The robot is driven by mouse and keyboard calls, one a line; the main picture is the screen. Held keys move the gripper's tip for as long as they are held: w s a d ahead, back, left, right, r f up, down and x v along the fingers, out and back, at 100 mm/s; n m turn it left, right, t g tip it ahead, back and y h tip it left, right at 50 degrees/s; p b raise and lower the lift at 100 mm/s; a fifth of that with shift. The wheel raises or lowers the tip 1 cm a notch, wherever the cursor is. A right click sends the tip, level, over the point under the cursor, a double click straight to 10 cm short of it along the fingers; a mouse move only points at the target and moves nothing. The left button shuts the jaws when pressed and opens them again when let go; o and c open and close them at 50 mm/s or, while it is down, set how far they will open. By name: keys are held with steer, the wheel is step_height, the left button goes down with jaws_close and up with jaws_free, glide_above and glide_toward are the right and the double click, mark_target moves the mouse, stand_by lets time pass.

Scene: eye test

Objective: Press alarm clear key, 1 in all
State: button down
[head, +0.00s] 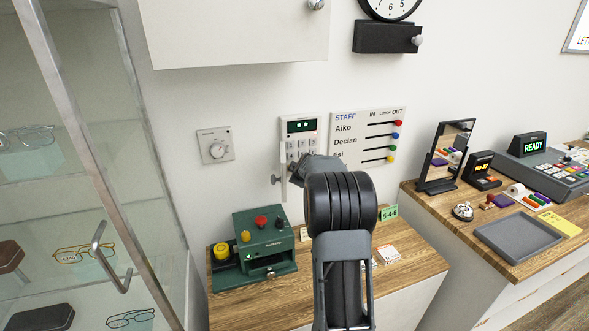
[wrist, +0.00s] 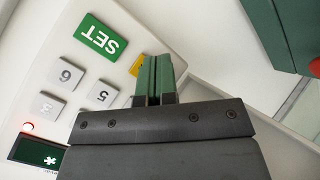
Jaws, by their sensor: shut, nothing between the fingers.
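The alarm keypad (head: 313,139) is on the wall, with a dark display showing green asterisks. In the wrist view the keypad (wrist: 65,78) appears turned over, with a green SET key (wrist: 100,38), grey number keys including 6 (wrist: 66,74) and 5 (wrist: 101,95), and a lit red light. A yellow key (wrist: 135,68) is mostly hidden behind my fingers, its label not readable. My gripper (wrist: 158,62) is shut and empty, its green fingertips over or beside the yellow key; contact cannot be told. In the head view my gripper (head: 303,170) covers the keypad's lower part.
A dial plate (head: 215,145) is left of the keypad and a staff board (head: 345,125) right of it. A green machine (head: 265,238) with knobs stands on the wooden counter (head: 235,302) below. A glass cabinet (head: 165,165) stands at the left, and a wall cupboard (head: 230,35) hangs above.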

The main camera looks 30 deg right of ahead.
steer(key=shift+w, duration=0.1)
stand_by(0.3)
steer(key=shift+w+d, duration=0.1)
steer(key=shift+w, duration=0.25)
steer(key=shift+w+d, duration=0.1)
steer(key=shift+w, duration=0.25)
stand_by(0.6)
steer(key=shift+s, duration=0.2)
stand_by(0.3)
steer(key=shift+s+a+b, duration=0.2)
steer(key=shift+s+b, duration=0.35)
steer(key=shift+b, duration=0.3)
